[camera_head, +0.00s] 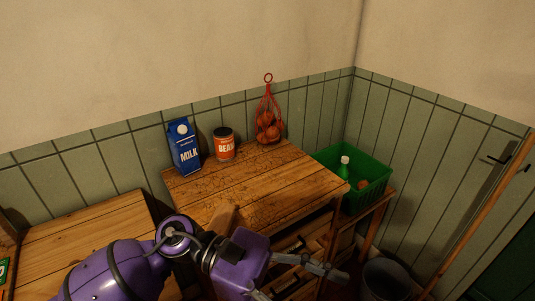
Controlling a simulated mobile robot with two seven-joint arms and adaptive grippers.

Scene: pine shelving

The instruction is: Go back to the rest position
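My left arm comes in from the lower left, and its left gripper (303,283) is low in the head view, in front of the wooden shelving (240,190). Its fingers are spread apart; one points right and the other is partly cut off by the bottom edge. I see nothing held between them. My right gripper is not in view.
On the top shelf stand a blue milk carton (184,148), a can of beans (224,146) and a red net bag (268,124) of round items. A green basket (372,195) holding a bottle stands to the right. A dark bin (386,280) is below it.

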